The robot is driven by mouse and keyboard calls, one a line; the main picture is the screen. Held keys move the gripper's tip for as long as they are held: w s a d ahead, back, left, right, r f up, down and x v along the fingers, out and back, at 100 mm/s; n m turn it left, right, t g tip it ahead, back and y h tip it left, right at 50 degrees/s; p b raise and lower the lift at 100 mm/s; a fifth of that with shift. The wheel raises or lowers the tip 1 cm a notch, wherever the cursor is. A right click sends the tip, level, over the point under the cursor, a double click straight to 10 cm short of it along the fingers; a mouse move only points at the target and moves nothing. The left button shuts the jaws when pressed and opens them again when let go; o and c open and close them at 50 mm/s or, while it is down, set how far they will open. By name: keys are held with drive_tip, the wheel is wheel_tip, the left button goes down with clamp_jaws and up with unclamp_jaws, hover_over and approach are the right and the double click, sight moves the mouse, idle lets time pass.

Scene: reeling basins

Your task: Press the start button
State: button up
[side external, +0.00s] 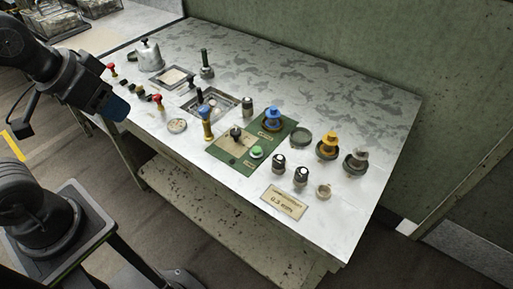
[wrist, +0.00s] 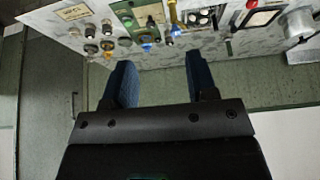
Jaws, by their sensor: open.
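A green push button (side external: 257,152) sits at the near right corner of a green panel (side external: 279,131) on the metal tabletop. A small label beside it is too small to read. The panel also carries a blue mushroom button (side external: 271,119) and a black knob (side external: 236,133). In the wrist view the panel (wrist: 122,8) shows at the top, with the green button (wrist: 127,21) small on it. My gripper (side external: 115,106) is in the air over the table's left end, well left of the green button. In the wrist view its two blue fingers (wrist: 161,82) are apart with nothing between them.
A yellow-and-blue lever (side external: 207,124) stands left of the panel. Two black knobs (side external: 290,168), a yellow mushroom button (side external: 328,145) and a grey one (side external: 356,160) stand to the right. A metal pot (side external: 149,57) stands at the far left.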

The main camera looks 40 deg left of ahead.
clamp_jaws()
idle(1.4)
